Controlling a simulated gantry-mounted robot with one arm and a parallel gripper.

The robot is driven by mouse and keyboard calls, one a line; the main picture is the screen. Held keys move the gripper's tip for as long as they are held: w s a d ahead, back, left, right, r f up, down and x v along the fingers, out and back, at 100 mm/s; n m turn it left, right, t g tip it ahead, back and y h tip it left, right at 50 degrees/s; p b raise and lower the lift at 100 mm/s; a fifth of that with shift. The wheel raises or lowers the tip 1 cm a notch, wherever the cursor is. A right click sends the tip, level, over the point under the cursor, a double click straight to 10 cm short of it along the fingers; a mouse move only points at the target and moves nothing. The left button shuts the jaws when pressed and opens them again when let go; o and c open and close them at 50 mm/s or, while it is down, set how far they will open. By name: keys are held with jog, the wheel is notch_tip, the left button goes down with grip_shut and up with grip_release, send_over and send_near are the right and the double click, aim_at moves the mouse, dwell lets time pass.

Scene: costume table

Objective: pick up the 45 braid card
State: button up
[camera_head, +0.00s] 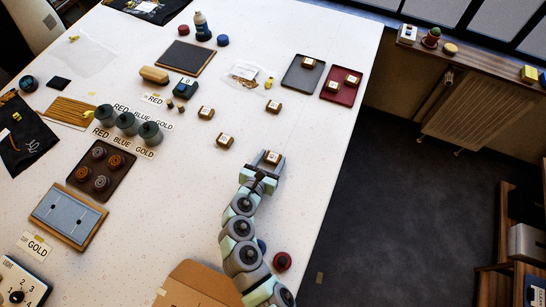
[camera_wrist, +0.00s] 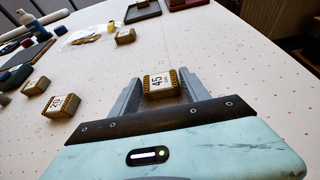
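The 45 braid card (camera_wrist: 160,83), a small brown block with a white label reading 45, lies on the white table straight ahead of my gripper (camera_wrist: 161,92) in the wrist view. My gripper is open, with one finger on each side of the card and a narrow gap seeming to show at its sides. In the head view the card (camera_head: 272,157) sits at the tip of my gripper (camera_head: 267,164), near the table's right edge. The card's underside is hidden.
A card marked 20 (camera_wrist: 63,104) lies to the left, with another card (camera_wrist: 36,86) beyond it. A further card (camera_head: 273,106) lies up the table. A grey tray (camera_head: 291,76) and a red tray (camera_head: 337,94) hold cards at the far right. Table around the gripper is clear.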

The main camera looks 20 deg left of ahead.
jog(key=c, duration=0.9)
jog(key=shift+r, duration=0.1)
jog(key=shift+c, duration=0.2)
